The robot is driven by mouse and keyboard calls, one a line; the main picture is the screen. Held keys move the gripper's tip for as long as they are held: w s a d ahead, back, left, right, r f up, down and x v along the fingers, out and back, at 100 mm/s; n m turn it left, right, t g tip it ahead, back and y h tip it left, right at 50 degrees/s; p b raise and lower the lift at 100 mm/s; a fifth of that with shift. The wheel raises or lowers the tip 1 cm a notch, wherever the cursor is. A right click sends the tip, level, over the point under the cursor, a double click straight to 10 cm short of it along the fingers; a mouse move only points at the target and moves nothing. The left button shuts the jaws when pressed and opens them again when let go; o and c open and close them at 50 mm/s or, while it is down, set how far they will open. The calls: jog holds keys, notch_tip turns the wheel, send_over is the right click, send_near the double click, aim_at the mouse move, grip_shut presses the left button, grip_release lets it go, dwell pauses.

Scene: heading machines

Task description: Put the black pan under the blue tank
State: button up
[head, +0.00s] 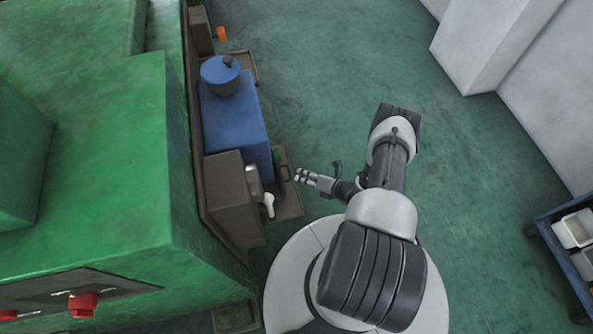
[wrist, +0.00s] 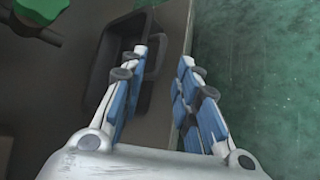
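The blue tank (head: 235,115) stands on a brown shelf on the side of the green machine, with a round blue cap on top. In the wrist view the black pan (wrist: 98,75) is a dark, open, rounded rectangular tray lying on the brown shelf, with a loop-like handle at its right side. My gripper (head: 303,177) is at the shelf's outer edge, in front of the tank's lower end. In the wrist view my gripper (wrist: 168,52) is open, its left finger over the pan and its right finger beyond the shelf edge. I cannot tell whether it touches the handle.
The brown shelf (head: 290,203) juts from the green machine (head: 110,160). A white tap (head: 268,205) hangs near the tank. A green knob (wrist: 38,10) shows in the wrist view. A blue cart (head: 560,240) with bins stands right. Green floor (head: 340,60) is clear behind.

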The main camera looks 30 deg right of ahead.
jog(key=v, duration=0.3)
jog(key=shift+s+r+p, duration=0.1)
jog(key=shift+s+p, duration=0.15)
jog(key=shift+p, duration=0.05)
dwell(0.3)
